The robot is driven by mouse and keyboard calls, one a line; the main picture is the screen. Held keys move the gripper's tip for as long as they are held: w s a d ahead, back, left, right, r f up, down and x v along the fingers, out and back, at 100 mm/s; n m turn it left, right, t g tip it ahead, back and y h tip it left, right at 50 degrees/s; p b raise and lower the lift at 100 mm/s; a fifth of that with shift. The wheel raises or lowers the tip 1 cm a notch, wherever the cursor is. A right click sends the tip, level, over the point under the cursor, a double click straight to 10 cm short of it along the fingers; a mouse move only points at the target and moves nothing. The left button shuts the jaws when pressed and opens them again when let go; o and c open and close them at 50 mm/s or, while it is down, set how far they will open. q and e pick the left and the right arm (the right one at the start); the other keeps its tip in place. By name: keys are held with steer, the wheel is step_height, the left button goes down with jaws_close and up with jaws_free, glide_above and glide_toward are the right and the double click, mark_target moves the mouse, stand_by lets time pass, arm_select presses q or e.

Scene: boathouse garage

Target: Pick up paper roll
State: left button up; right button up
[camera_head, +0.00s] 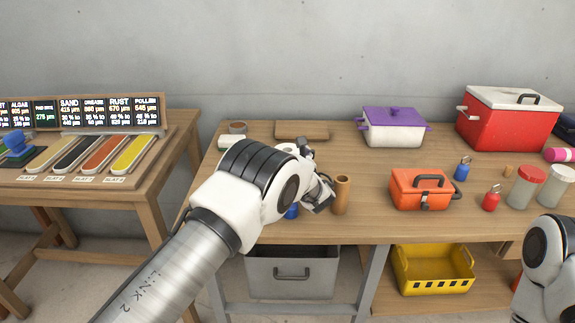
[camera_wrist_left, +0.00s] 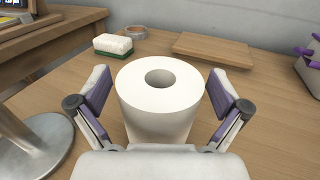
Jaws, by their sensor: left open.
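The white paper roll (camera_wrist_left: 160,105) stands upright on the wooden workbench (camera_wrist_left: 85,55) in the left wrist view, its round core hole facing up. My left gripper (camera_wrist_left: 160,90) is open, with one finger on each side of the roll. A gap shows at the right finger; I cannot tell whether the left finger touches. In the head view my left gripper (camera_head: 320,192) is low over the bench, and my arm hides the roll. Part of my right arm shows at the lower right edge, but its gripper is out of view.
A brown tube (camera_head: 341,195) stands close to the right of my left gripper. A sponge (camera_wrist_left: 113,45), a tape ring (camera_wrist_left: 136,32) and a wooden board (camera_wrist_left: 212,50) lie behind the roll. An orange toolbox (camera_head: 410,190) and a purple-lidded pot (camera_head: 393,130) stand farther right.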

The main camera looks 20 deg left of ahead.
arm_select(q)
steer(key=c, duration=1.2)
